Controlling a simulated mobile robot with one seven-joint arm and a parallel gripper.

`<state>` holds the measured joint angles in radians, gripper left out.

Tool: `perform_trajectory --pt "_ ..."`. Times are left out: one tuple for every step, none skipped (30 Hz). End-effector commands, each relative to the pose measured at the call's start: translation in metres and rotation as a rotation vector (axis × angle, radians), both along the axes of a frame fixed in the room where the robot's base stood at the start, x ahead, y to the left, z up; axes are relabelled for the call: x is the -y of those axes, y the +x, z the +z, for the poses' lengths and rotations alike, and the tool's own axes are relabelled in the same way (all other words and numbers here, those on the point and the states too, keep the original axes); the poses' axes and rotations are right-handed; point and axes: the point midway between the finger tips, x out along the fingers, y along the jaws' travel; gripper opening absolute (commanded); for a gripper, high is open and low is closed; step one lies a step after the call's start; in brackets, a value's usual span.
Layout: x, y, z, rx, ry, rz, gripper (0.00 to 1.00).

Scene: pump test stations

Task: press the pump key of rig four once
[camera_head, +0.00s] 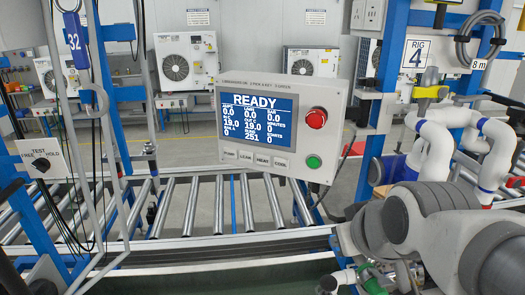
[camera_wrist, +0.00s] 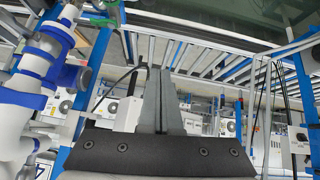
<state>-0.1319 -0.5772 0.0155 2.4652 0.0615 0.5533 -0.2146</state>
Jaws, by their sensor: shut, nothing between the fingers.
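The control panel (camera_head: 245,125) stands tilted behind the roller conveyor in the head view, with a blue READY screen (camera_head: 257,112). Several small pale keys sit in a row below the screen. The leftmost key (camera_head: 230,154) seems to be the pump key, but its label is small. A sign reading RIG 4 (camera_head: 416,54) hangs on a post to the panel's right. My gripper (camera_wrist: 159,72) is shut and empty in the wrist view. In the head view my arm is at lower right and the fingertips cannot be made out. Nothing shows the gripper touching the panel.
A red button (camera_head: 316,118) and a green button (camera_head: 313,161) are on the panel's right side. White pipes with blue bands (camera_head: 450,140) stand at right, near my arm. Conveyor rollers (camera_head: 185,205) run below the panel. A TEST switch plate (camera_head: 43,160) is at left.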

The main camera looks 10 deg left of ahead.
Motion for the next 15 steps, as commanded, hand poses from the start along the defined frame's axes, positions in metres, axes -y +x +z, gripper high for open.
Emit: perform_trajectory --pt "-0.021 0.02 -0.002 0.053 -0.018 0.082 0.0" --pt "-0.032 0.031 -0.001 0.093 -0.029 0.127 0.0" --pt "-0.048 0.045 0.0 0.145 -0.045 0.184 0.0" --pt "-0.06 0.055 0.001 0.185 -0.055 0.224 0.0" --pt "-0.072 0.064 0.002 0.228 -0.068 0.263 0.0" --pt "-0.088 0.076 0.004 0.284 -0.084 0.31 0.0" --pt "-0.101 0.084 0.005 0.324 -0.097 0.344 0.0" --pt "-0.113 0.091 0.005 0.366 -0.112 0.378 0.0" --pt "-0.13 0.099 0.006 0.424 -0.13 0.418 0.0" --pt "-0.143 0.105 0.007 0.466 -0.145 0.446 0.0" --pt "-0.155 0.11 0.007 0.509 -0.161 0.473 0.0" --pt "-0.171 0.116 0.008 0.564 -0.182 0.505 0.0" --pt "-0.183 0.119 0.008 0.605 -0.197 0.527 0.0" --pt "-0.194 0.122 0.008 0.645 -0.214 0.546 0.0" --pt "-0.207 0.125 0.008 0.696 -0.236 0.567 0.0"
